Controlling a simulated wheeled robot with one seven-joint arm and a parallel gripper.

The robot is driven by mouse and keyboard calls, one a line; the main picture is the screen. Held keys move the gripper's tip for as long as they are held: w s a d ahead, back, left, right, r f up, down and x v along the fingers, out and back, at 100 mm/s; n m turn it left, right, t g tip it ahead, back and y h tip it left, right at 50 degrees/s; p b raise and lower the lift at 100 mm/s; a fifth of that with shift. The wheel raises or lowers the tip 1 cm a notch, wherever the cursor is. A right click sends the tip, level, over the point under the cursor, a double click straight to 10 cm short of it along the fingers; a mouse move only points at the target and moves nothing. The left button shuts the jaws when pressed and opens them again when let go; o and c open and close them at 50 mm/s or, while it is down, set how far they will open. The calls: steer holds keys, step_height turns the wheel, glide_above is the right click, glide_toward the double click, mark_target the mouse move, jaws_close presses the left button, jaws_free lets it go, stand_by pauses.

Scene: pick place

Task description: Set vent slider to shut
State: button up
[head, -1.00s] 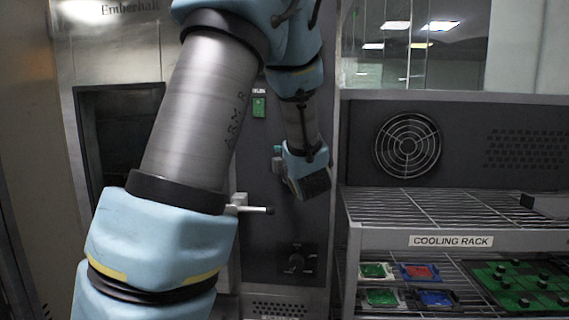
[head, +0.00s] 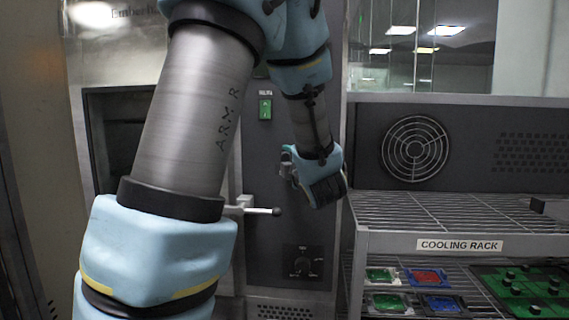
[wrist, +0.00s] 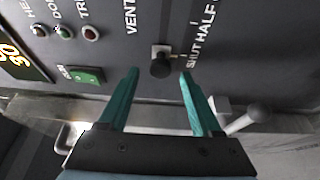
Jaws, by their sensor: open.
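The vent slider (wrist: 160,66) shows in the wrist view as a dark knob on a light square base, on the dark panel beside the printed words VENT, SHUT and HALF. The knob appears nearest the SHUT end of the scale, but its exact mark is hard to tell. My gripper (wrist: 158,72) is open, its two teal fingers either side of the knob in the picture. I cannot tell whether they touch it. In the head view my gripper (head: 288,165) is close to the oven panel, and the slider cannot be made out there.
A green switch (wrist: 84,75) and several indicator lights (wrist: 65,31) lie left of the fingers. A lever handle with a ball end (wrist: 248,118) is close to the right finger; it also shows in the head view (head: 262,210). The cooling rack (head: 400,242) stands at right.

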steer(key=b+v, duration=0.1)
steer(key=v, duration=0.6)
steer(key=shift+s, duration=0.1)
step_height(320, 180, down, 12)
steer(key=a+m+g+h, duration=0.2)
steer(key=m+g+h, duration=0.45)
steer(key=m, duration=0.65)
steer(key=s+a+f+m+g+y, duration=0.1)
steer(key=s+a+f+m+g, duration=0.3)
steer(key=s, duration=0.3)
steer(key=s+a+f+m+g+y+p, duration=0.1)
steer(key=s+a+f+m+g, duration=0.3)
steer(key=s+a, duration=0.3)
steer(key=shift+s+a+m+g, duration=0.25)
steer(key=shift+a+m+g, duration=0.1)
steer(key=shift+g, duration=0.4)
steer(key=shift+f+y, duration=0.15)
steer(key=shift+y, duration=0.1)
